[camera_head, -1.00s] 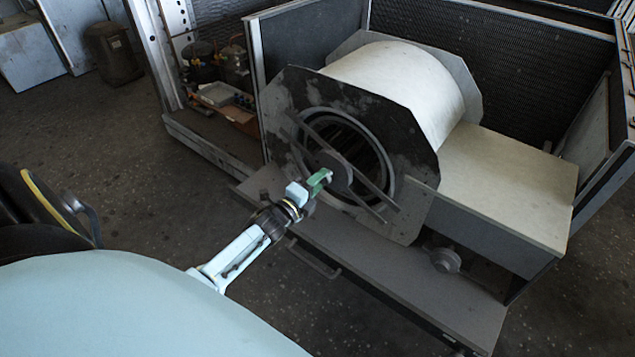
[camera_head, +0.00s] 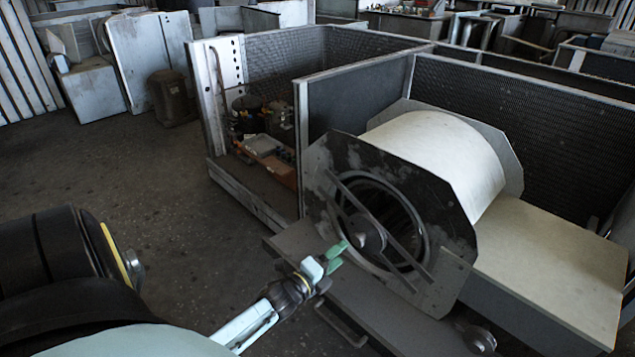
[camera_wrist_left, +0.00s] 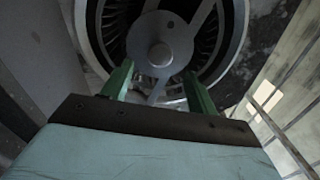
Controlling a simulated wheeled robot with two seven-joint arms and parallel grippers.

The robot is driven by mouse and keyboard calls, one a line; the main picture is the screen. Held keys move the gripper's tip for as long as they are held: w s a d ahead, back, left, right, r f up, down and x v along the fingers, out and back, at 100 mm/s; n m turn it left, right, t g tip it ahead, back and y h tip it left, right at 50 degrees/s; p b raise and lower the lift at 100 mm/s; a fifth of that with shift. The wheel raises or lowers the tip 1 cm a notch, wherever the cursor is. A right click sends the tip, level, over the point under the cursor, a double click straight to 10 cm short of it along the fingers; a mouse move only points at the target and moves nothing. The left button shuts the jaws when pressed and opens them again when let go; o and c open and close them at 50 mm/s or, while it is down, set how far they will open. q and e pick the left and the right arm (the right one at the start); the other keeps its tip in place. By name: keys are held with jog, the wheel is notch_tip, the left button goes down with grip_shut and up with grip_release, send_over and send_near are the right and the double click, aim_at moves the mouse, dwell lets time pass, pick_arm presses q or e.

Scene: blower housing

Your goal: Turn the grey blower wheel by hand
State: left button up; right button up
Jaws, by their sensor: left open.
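The grey blower wheel shows in the round opening of the blower housing (camera_head: 470,245). Its dark vanes (camera_wrist_left: 205,45) ring the inside in the left wrist view. A hub (camera_head: 369,237) with a round shaft end (camera_wrist_left: 160,54) sits at the centre, with flat support bars (camera_head: 408,254) across the opening. My left gripper (camera_head: 338,252) has green fingers and is in front of the opening, just left of the hub. In the left wrist view its fingers (camera_wrist_left: 158,85) are apart and empty, pointing at the lower part of the opening. I cannot tell whether they touch anything. My right gripper is not in view.
The housing stands in an open metal cabinet with mesh walls (camera_head: 540,125). A pale flat box (camera_head: 550,270) lies to its right, and a ledge with a handle (camera_head: 340,326) is below. Bare floor (camera_head: 130,180) is at left, with a dark bin (camera_head: 172,98) further back.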

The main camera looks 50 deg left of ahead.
pick_arm(q)
jog(key=s+p, duration=0.1)
jog(key=s, duration=0.6)
jog(key=shift+s, duration=0.3)
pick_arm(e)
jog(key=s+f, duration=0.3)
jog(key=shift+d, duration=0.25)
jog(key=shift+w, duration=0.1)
